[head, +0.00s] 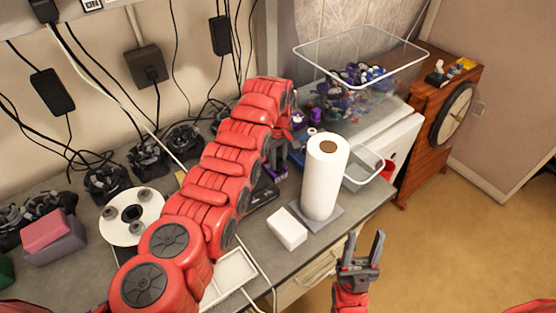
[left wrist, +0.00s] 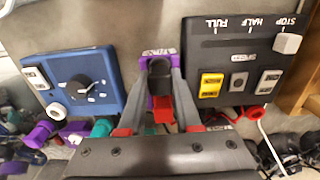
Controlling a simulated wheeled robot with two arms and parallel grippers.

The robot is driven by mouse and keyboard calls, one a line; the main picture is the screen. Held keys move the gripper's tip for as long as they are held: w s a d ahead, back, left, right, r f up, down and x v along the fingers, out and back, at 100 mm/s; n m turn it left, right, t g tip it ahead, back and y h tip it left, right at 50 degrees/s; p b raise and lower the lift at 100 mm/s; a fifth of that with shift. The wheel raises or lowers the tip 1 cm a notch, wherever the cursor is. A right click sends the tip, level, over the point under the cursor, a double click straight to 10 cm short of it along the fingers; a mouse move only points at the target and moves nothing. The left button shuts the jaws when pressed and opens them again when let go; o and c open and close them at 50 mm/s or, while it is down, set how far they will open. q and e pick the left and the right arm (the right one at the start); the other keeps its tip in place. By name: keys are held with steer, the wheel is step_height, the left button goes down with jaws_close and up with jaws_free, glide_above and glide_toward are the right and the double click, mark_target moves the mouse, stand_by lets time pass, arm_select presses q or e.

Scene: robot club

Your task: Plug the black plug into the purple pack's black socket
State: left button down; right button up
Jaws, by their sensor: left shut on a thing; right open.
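My left gripper (left wrist: 161,72) is shut on a dark block that looks like the black plug (left wrist: 159,86), with a red part just below it. A purple piece with a label (left wrist: 149,52), probably the purple pack, shows behind and around the fingertips. The fingers and plug hide most of it. Its black socket cannot be made out, nor whether the plug touches it. In the head view my left gripper (head: 281,152) is mostly hidden by my red arm, near purple items at the bench's right part. My right gripper (head: 362,261) is open and empty, in front of the bench.
In the left wrist view a blue box with a knob (left wrist: 82,85) is left of the fingers and a black box with switches (left wrist: 250,52) right. A paper towel roll (head: 325,180), white block (head: 287,229) and clear bin (head: 350,55) stand right of my arm.

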arm_select(q)
steer(key=shift+f+b, duration=0.45)
steer(key=shift+b, duration=0.45)
stand_by(1.3)
steer(key=c, duration=0.5)
jaws_free()
